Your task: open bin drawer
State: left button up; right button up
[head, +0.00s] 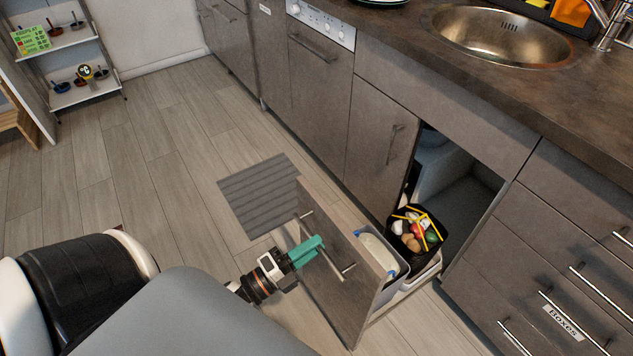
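The bin drawer (340,285) is pulled well out from the cabinet under the sink. Its tall wooden front stands apart from the cabinet face. A dark bin (432,216) with mixed rubbish and a grey bin (390,252) with a pale bag show behind the front. My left gripper (318,243) has teal fingers at the middle of the drawer's metal bar handle (345,270). The fingers look closed around the bar and hide part of it. My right gripper is not in view.
The cabinet opening (455,190) is dark behind the bins. A closed cabinet door (375,150) and a dishwasher (320,75) are to its left, closed drawers (560,270) to its right. A grey mat (258,192) lies on the floor. The floor at left is clear up to a shelf (75,60).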

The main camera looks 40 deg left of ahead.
pick_arm(q)
jog(key=v, duration=1)
jog(key=shift+s, duration=0.2)
